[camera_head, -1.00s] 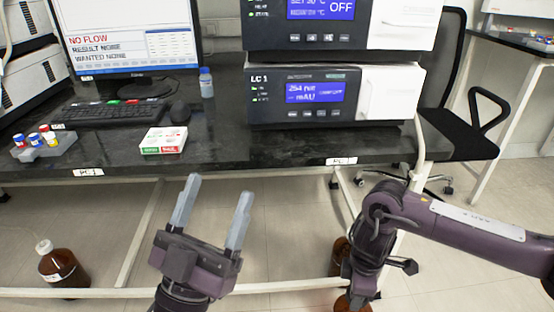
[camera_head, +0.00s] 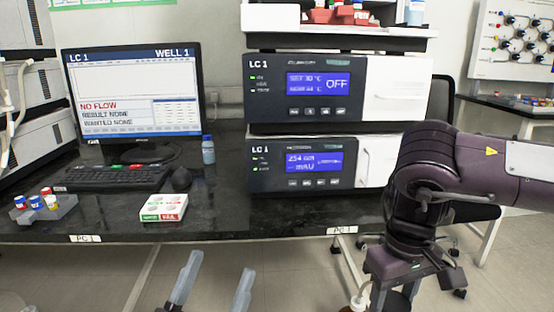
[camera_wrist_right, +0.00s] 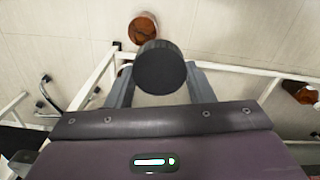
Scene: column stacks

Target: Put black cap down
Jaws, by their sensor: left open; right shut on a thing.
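The black cap (camera_wrist_right: 160,68) is round and dark, held between the fingers of my right gripper (camera_wrist_right: 160,85) in the right wrist view. It is above the floor, with its flat face toward the camera. In the head view, the right gripper's wrist shows at the lower right, but its fingertips and the cap are not clearly visible. My left gripper (camera_head: 213,284) is open and empty at the bottom of the head view, in front of the bench edge; only its two grey fingers show.
The dark bench (camera_head: 265,222) carries a keyboard (camera_head: 110,177), a white-red-green box (camera_head: 164,208), a vial rack (camera_head: 44,208), a small blue-capped bottle (camera_head: 208,150) and LC instruments (camera_head: 312,165). A brown bottle (camera_wrist_right: 143,27) shows below the cap, another (camera_wrist_right: 300,91) at right. Clear bench lies right of the box.

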